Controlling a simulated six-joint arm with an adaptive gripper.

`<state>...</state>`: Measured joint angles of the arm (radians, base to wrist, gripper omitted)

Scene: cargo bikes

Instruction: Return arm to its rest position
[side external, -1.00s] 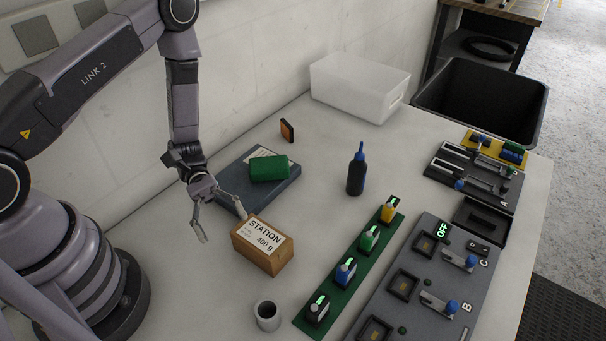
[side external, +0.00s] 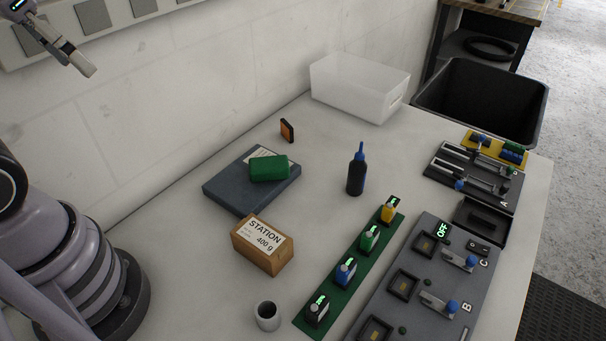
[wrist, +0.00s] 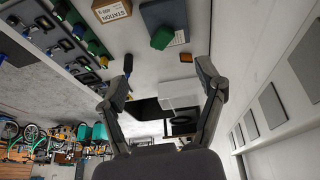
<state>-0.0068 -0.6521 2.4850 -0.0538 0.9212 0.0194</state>
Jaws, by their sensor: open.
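My gripper (side external: 78,58) is at the upper left of the side external view, raised high near the wall and well clear of the table. In the wrist view my gripper (wrist: 165,84) has its two fingers spread wide apart, with nothing held between them. Most of my arm is outside the side external view; my base shows at the lower left.
On the table (side external: 330,190) are a STATION 400 g box (side external: 262,245), a green block (side external: 269,168) on a dark blue-grey slab (side external: 240,200), a dark bottle (side external: 356,172), a grey cup (side external: 267,315), an orange-black block (side external: 287,130), a translucent bin (side external: 358,88) and control panels (side external: 415,285).

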